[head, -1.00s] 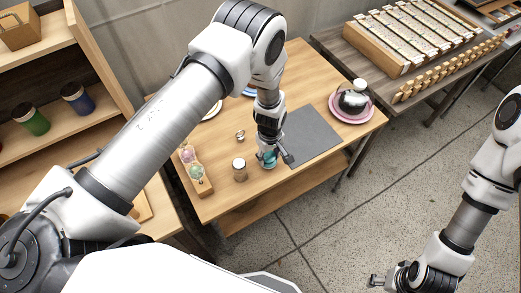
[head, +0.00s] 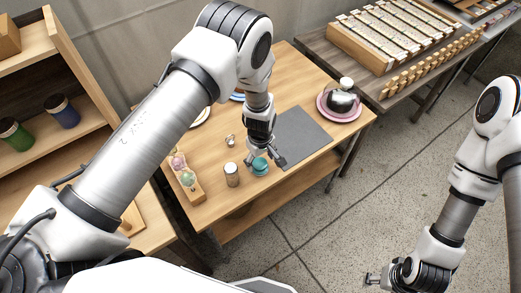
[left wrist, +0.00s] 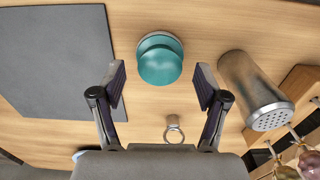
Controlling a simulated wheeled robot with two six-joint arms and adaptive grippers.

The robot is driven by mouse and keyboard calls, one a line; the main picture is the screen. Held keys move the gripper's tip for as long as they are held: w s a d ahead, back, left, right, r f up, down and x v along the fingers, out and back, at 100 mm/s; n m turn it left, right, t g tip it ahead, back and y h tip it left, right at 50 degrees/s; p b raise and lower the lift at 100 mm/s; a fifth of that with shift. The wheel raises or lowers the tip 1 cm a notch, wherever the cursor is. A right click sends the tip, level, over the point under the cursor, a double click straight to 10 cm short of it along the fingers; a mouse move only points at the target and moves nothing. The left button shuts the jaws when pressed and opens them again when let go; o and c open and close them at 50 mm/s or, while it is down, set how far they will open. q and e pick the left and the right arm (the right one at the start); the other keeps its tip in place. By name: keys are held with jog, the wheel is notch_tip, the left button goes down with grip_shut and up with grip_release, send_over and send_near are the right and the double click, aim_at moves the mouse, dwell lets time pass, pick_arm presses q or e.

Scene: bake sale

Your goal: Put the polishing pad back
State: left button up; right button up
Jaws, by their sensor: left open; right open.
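A round teal pad (head: 260,167) with a pale rim rests on the wooden table, just off the grey mat (head: 303,137). In the left wrist view the teal pad (left wrist: 160,62) lies ahead, in line with the gap between my fingers. My left gripper (head: 267,159) is open above it and appears empty; its fingers (left wrist: 161,82) stand wide on either side. My right gripper (head: 373,279) is open and empty, low over the floor at the bottom right.
A metal shaker (head: 232,175) stands left of the pad. A small metal ring-shaped thing (head: 231,141) lies behind it. A wooden holder (head: 187,183) with pastel balls is at the table's left edge. A pink plate (head: 322,107) with a dark cake is back right.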

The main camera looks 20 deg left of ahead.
aim_at(261, 164)
pick_arm(q)
notch_tip(261, 164, up, 10)
jog(key=b, duration=0.2)
jog(key=shift+s, duration=0.1)
